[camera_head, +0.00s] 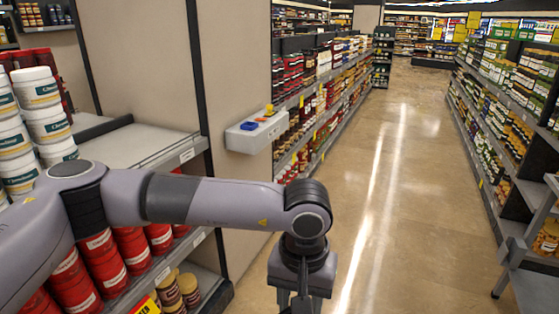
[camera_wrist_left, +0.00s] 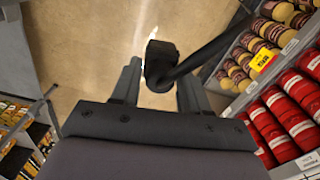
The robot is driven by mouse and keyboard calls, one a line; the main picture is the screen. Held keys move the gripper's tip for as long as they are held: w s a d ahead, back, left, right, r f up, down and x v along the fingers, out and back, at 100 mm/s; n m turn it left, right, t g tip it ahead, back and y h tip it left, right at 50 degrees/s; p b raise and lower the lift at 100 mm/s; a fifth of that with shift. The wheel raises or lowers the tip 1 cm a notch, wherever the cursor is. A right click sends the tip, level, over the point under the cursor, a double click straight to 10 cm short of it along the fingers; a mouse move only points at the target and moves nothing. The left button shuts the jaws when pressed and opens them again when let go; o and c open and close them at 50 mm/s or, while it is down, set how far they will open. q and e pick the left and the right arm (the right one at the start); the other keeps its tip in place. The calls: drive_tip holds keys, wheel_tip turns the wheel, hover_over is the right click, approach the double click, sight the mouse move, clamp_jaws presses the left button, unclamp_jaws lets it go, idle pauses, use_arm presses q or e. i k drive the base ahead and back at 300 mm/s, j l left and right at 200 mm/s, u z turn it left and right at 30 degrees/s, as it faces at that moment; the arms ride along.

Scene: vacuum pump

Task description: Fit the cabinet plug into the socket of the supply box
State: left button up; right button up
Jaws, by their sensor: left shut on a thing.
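The supply box (camera_head: 257,130) is a pale box fixed to the upright panel left of the aisle, with blue, red and yellow parts on top. Which of these is the socket I cannot tell. My left gripper (camera_head: 301,294) hangs at the bottom of the head view, lower than the box and to its right, apart from it. In the left wrist view its fingers (camera_wrist_left: 159,88) are shut on the black cabinet plug (camera_wrist_left: 158,62). A thick black cable (camera_wrist_left: 212,50) runs from the plug to the upper right. My right gripper is not in view.
A shelf with red tins (camera_head: 130,250) and white tubs (camera_head: 45,118) stands at left under my arm. A long stocked shelf (camera_head: 325,85) runs behind the panel. A grey shelf unit (camera_head: 525,250) stands at right. The aisle floor (camera_head: 400,190) between is clear.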

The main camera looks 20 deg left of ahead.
sight(249, 128)
drive_tip(key=i+z, duration=0.2)
drive_tip(key=i, duration=0.75)
drive_tip(key=i+u, duration=0.2)
drive_tip(key=i, duration=0.25)
drive_tip(key=i+l+u, duration=0.2)
drive_tip(key=i, duration=0.25)
drive_tip(key=i+l+u, duration=0.15)
drive_tip(key=i+u, duration=0.3)
drive_tip(key=i+l+u, duration=0.2)
drive_tip(key=u, duration=0.25)
drive_tip(key=i+l+u, duration=0.25)
drive_tip(key=l+u, duration=0.25)
drive_tip(key=i+l+u, duration=0.2)
drive_tip(key=l+u, duration=0.25)
